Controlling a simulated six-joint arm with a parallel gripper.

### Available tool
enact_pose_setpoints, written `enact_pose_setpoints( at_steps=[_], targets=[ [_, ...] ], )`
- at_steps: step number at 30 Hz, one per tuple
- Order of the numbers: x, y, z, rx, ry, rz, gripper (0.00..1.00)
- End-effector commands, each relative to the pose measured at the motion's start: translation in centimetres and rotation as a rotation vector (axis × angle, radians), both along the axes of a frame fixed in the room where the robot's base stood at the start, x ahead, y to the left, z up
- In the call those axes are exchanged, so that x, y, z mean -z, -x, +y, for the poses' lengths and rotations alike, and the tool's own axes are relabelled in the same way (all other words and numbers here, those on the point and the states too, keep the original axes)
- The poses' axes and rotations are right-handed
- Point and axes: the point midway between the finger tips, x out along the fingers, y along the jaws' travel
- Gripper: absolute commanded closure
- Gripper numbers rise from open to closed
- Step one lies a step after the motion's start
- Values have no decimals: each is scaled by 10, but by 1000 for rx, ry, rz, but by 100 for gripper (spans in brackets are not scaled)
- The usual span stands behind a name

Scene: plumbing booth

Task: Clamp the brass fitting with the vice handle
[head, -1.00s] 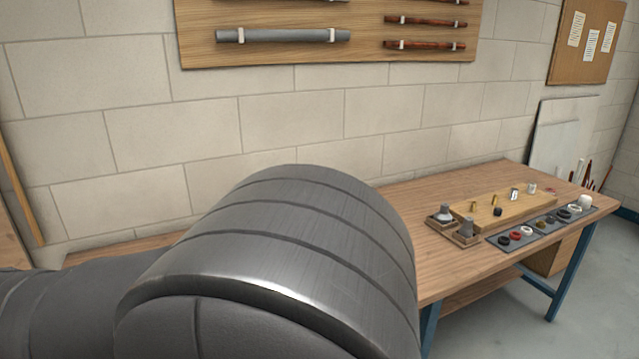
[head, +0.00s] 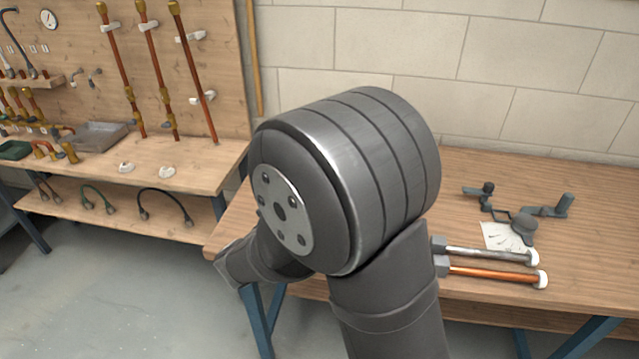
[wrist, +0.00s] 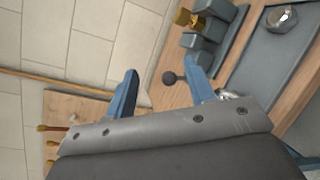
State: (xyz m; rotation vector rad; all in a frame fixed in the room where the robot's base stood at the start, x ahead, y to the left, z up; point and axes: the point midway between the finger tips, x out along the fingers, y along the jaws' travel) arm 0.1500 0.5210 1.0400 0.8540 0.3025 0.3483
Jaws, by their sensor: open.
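In the wrist view, a blue-grey vice (wrist: 204,42) stands on the wooden bench at the upper right. The brass fitting (wrist: 187,18) shows at the vice's jaws; I cannot tell how tightly it sits. A dark round knob (wrist: 170,77), which looks like the end of the vice handle, shows just below the vice. My gripper (wrist: 163,80) is open, with a blue finger on either side of the knob in the picture. I cannot tell whether either finger touches it. In the head view my own arm fills the middle, and the vice, fitting and gripper fingers do not show.
A grey tray (wrist: 262,58) with a shiny metal nut (wrist: 281,18) lies beside the vice. In the head view, dark metal parts (head: 525,222), a steel pipe (head: 490,252) and a copper pipe (head: 495,273) lie on the bench (head: 590,250). A side bench (head: 200,165) stands left.

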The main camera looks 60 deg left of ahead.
Motion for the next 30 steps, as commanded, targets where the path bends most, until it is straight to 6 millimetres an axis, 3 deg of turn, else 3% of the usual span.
enact_pose_setpoints(
  at_steps=[1, 6, 14, 20, 30],
  targets=[
    [15, 3, -1, -69, 139, -107, 51],
    [46, 18, 0, -270, 493, -421, 51],
    [65, 30, 2, -383, 677, -609, 51],
    [65, 12, 19, -381, 676, -609, 51],
    [65, -41, 72, -379, 675, -607, 51]
  ],
)
